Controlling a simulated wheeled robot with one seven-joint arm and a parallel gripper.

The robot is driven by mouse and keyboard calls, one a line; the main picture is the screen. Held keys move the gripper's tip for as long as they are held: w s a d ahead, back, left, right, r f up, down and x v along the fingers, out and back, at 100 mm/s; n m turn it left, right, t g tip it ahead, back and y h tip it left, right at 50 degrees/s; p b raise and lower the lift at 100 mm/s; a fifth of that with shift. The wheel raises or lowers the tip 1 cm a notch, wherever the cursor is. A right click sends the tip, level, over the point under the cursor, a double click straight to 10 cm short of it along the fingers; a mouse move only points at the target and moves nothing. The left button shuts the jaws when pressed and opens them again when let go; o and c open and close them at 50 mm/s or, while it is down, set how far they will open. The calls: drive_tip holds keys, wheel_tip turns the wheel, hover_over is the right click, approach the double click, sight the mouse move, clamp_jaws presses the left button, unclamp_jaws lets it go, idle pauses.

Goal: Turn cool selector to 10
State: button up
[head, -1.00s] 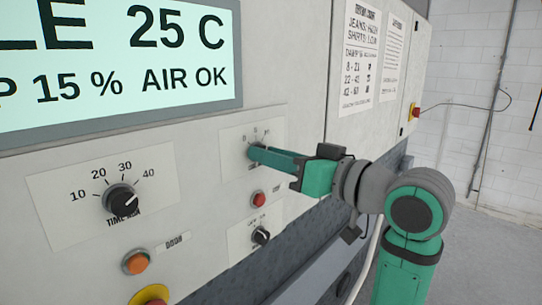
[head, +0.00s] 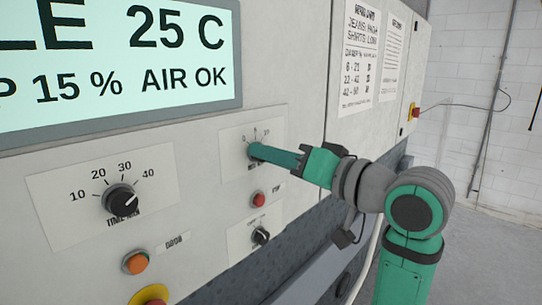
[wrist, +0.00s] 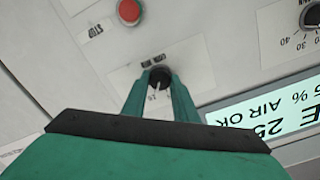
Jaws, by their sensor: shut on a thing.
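The cool selector is a small black knob (wrist: 160,73) on a white label plate (head: 236,138) with a few scale numerals along its upper edge. In the head view the fingers of my gripper (head: 257,152) reach it from the right and mostly hide it. In the wrist view the two green fingers of my gripper (wrist: 159,79) stand on either side of the knob, shut on it. The knob's pale pointer line runs down in that view, toward the scale numerals. These are partly covered by the fingers and too small to read surely.
A red button (head: 258,199) and a lower black knob (head: 261,236) sit below. A time knob (head: 121,199), an orange button (head: 136,262) and a yellow-ringed red button (head: 150,296) are further left. The display (head: 110,60) is above. Open floor lies right.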

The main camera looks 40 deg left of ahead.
drive_tip(key=o, duration=1.1)
drive_tip(key=shift+c, duration=0.2)
drive_tip(key=s+d, duration=0.1)
drive_tip(key=d, duration=0.9)
drive_tip(key=shift+d, duration=0.4)
